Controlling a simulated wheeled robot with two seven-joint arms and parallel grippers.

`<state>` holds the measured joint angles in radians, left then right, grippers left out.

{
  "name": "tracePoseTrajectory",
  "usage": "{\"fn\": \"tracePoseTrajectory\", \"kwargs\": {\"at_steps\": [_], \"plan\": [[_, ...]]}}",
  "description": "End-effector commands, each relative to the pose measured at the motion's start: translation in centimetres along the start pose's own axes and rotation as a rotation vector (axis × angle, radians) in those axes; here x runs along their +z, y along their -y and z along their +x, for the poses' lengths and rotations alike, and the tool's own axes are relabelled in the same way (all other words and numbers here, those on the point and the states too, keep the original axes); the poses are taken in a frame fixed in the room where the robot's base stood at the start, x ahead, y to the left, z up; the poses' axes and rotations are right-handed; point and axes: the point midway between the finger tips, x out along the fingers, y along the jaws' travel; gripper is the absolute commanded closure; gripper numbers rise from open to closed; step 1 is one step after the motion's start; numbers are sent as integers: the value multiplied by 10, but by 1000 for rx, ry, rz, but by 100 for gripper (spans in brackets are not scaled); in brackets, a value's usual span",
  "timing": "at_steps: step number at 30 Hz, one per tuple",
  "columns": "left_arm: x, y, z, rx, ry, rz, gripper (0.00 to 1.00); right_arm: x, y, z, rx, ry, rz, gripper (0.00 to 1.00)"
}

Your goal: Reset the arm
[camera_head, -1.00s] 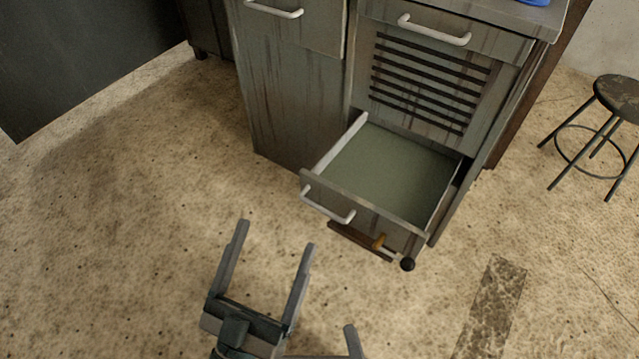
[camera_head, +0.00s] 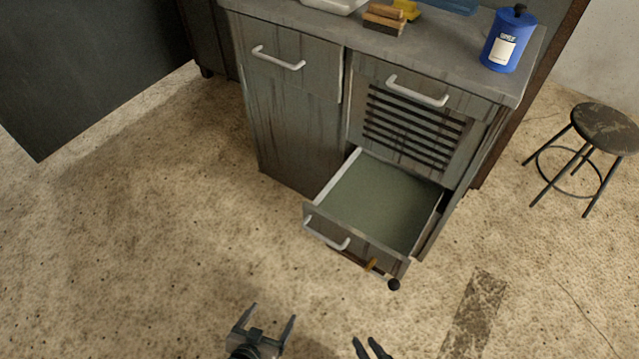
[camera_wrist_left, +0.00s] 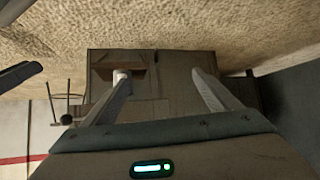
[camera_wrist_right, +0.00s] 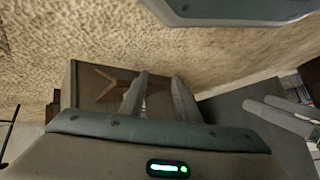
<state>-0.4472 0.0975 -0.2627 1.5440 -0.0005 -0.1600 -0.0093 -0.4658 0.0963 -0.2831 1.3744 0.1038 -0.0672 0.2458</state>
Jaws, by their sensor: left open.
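My left gripper (camera_head: 273,312) is low in the head view, in front of the cabinet. Its fingers are wide apart with nothing between them, as the left wrist view (camera_wrist_left: 161,75) also shows. My right gripper (camera_head: 365,342) is at the bottom edge of the head view, to the right of the left one. Its fingers stand closer together, with a narrow gap and nothing held between them in the right wrist view (camera_wrist_right: 158,76). Both grippers are apart from the cabinet and its drawer.
A grey cabinet (camera_head: 290,120) has its lower right drawer (camera_head: 375,205) pulled out and empty. A blue bottle (camera_head: 508,40), a wooden block (camera_head: 384,20) and a white tray (camera_head: 335,4) are on top. A stool (camera_head: 605,128) stands right. Floor at left is clear.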

Motion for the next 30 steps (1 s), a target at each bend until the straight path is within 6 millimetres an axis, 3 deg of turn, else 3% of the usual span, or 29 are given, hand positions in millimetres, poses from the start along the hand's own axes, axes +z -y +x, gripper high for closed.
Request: {"fn": "tracePoseTrajectory", "kwargs": {"at_steps": [1,6,12,30], "plan": [[12,7,-9,-13,81,-8,18,-8,-6,-10,32,53,-53,71],[73,24,-23,-43,302,-36,18,1,-37,-19,110,216,-201,71],[110,31,-37,-59,429,-55,18,9,-55,-26,146,316,-283,71],[116,32,-37,-60,442,-57,18,12,-58,-25,149,327,-291,71]]}}
